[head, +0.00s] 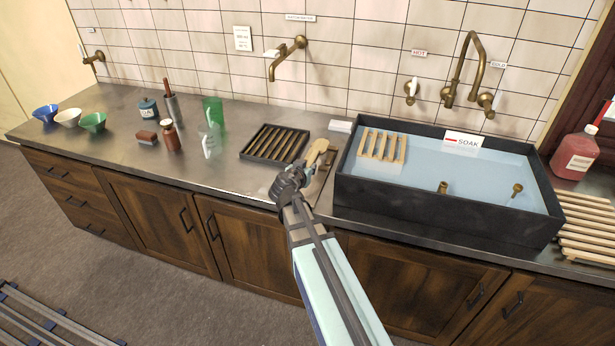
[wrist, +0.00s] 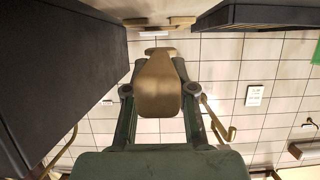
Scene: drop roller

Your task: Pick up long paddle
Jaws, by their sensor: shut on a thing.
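My gripper (head: 306,163) is shut on a tan, flat-ended piece that looks like the long paddle (head: 318,152). It is over the counter strip between the slatted tray and the soak sink. In the wrist view the paddle (wrist: 158,85) lies between the two fingers of my gripper (wrist: 160,92), its broad rounded end towards the camera. My fingers hide part of it in the head view. I cannot tell whether it still touches what is under it.
The dark soak sink (head: 440,208) stands close on the right, with a wooden rack (head: 382,145) at its left end. A black slatted tray (head: 275,144) is close on the left. A green glass (head: 212,110), bottles and bowls stand farther left. A brass tap (head: 286,58) juts from the wall behind.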

